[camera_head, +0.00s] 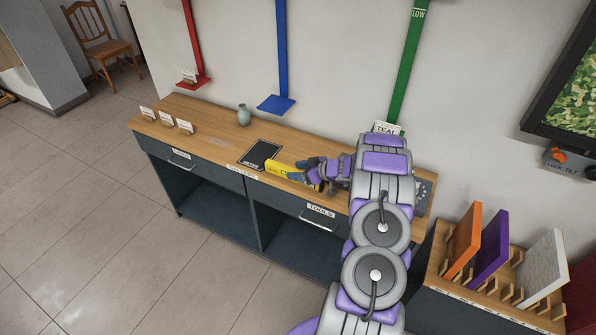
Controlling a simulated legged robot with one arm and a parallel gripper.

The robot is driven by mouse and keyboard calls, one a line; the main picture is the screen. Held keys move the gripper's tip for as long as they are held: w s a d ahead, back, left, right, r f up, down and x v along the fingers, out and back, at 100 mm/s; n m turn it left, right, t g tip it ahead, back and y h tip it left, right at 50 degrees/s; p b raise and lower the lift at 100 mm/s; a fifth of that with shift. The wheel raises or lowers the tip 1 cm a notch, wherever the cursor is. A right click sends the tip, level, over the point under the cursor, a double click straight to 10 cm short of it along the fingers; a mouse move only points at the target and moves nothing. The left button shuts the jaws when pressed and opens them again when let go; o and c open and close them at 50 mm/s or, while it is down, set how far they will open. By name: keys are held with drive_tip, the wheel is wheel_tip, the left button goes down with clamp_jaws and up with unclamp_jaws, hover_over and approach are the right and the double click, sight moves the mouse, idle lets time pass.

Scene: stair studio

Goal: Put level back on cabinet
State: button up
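The yellow level (281,169) is at the front part of the wooden cabinet top (212,133), just right of a black mat. I cannot tell whether it rests on the top or is held slightly above it. My gripper (299,171) is at the level, with its dark blue fingertips apart and over its right part. The fingers hide some of the level. I cannot tell whether they are closed on it. My arm hides the right part of the cabinet top.
The black mat (259,155) carries a label. A teal vase (244,115) and several small cards (167,119) stand farther left. Red (197,50), blue (283,50) and green (409,60) strips hang behind. A rack at right holds orange (463,242), purple (488,248) and white (543,267) panels.

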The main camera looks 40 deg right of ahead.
drive_tip(key=shift+a+r, duration=0.1)
drive_tip(key=shift+r+p, duration=0.15)
drive_tip(key=shift+p, duration=0.2)
drive_tip(key=p+v, duration=0.2)
drive_tip(key=v, duration=1)
drive_tip(key=w+a+r+g+y, duration=0.2)
drive_tip(key=a+r, duration=0.3)
drive_tip(key=a, duration=0.4)
drive_tip(key=w+a+r+g+y, duration=0.15)
drive_tip(key=a+r, duration=0.25)
drive_tip(key=a, duration=0.5)
drive_tip(key=s+a+r+g, duration=0.3)
drive_tip(key=a+r, duration=0.1)
drive_tip(key=a, duration=0.4)
drive_tip(key=s+a+r+g, duration=0.3)
drive_tip(key=a, duration=0.6)
drive_tip(key=s+a+r+g+h, duration=0.35)
drive_tip(key=s+a, duration=0.55)
drive_tip(key=s, duration=0.5)
drive_tip(key=s+d+r+m+h, duration=0.1)
drive_tip(key=s+m+h, duration=0.3)
drive_tip(key=s, duration=1)
drive_tip(key=shift+s+d+r+g+h, duration=0.2)
drive_tip(key=shift+d+r+g+h, duration=0.1)
drive_tip(key=shift+d+h, duration=0.15)
